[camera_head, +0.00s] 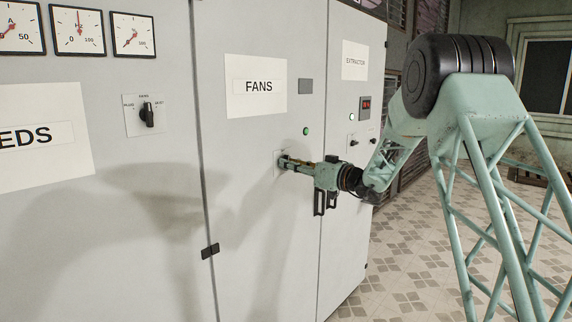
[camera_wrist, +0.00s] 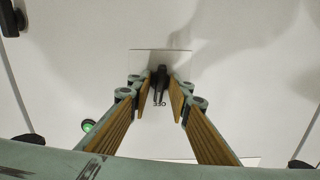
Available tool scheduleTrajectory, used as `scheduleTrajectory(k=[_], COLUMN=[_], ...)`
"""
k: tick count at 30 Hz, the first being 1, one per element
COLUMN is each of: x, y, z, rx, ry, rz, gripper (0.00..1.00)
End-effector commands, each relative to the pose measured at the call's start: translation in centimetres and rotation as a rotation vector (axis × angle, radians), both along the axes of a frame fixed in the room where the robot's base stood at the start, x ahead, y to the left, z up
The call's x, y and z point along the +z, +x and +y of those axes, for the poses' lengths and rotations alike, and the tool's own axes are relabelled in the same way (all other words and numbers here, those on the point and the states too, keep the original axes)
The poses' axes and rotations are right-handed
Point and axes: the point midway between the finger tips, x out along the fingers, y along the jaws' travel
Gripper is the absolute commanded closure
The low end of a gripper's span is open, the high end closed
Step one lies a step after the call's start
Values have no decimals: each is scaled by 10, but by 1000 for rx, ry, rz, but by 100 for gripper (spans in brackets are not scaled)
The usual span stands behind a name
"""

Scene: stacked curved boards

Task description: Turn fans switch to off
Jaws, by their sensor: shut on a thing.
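The FANS panel is a grey cabinet door with a white sign reading FANS (camera_head: 258,86). Its switch sits on a small pale plate (camera_head: 279,158), mostly hidden behind my gripper in the head view. In the wrist view the black switch knob (camera_wrist: 160,74) stands on its plate, with small dark lettering beside it that I cannot read surely. My gripper (camera_head: 284,162) reaches the door from the right. In the wrist view its wood-toned fingers (camera_wrist: 160,85) close on both sides of the knob. A green lamp (camera_head: 306,131) glows above the switch, and shows in the wrist view (camera_wrist: 87,125).
The left door has dial gauges (camera_head: 78,32), an EDS sign and a black rotary switch (camera_head: 147,115). The right door has an EXTRACTOR sign (camera_head: 355,61), a red display (camera_head: 365,107) and small switches near my arm. Open tiled floor (camera_head: 415,270) lies to the right.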

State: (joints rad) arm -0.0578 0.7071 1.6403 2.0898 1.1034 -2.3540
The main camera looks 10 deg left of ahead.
Motion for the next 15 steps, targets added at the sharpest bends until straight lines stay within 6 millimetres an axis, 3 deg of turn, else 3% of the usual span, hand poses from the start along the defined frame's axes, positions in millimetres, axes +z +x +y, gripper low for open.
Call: scheduleTrajectory(k=[5, 6, 15], x=[1, 1, 0], y=[0, 0, 0], z=[0, 0, 0], rx=[0, 0, 0], ry=[-43, -41, -40], rz=[-61, -59, -56], gripper=[92, 79, 78])
